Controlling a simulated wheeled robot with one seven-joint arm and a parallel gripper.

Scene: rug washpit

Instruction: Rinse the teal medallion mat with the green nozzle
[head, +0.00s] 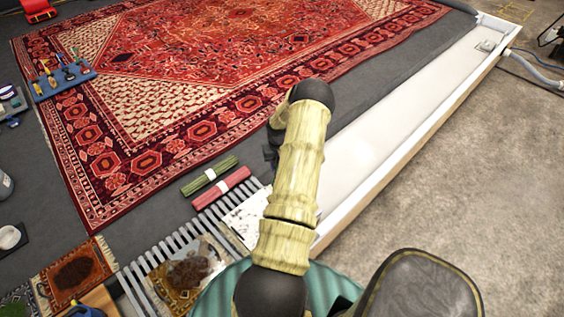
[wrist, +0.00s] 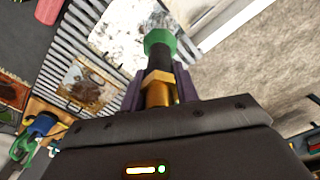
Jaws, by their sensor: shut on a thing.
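My gripper (wrist: 158,82), with purple fingers, is shut on the green nozzle (wrist: 160,42), which has a green tip, a black barrel and a brass fitting. The tip points away from me, toward a small mat covered in white suds or foam (wrist: 118,28). That mat lies on the slatted grate and also shows in the head view (head: 243,218). A brown-soiled mat with a tan and orange border (head: 160,284) lies beside it on the grate. I cannot make out a teal medallion on either. In the head view my arm hides the nozzle.
A long white trough (head: 400,130) runs along the right. A large red rug (head: 190,70) covers the floor beyond. A green roll (head: 209,175) and a red roll (head: 221,188) lie by the grate (head: 130,290). Another soiled mat (head: 100,262) lies left. Concrete at right is largely clear.

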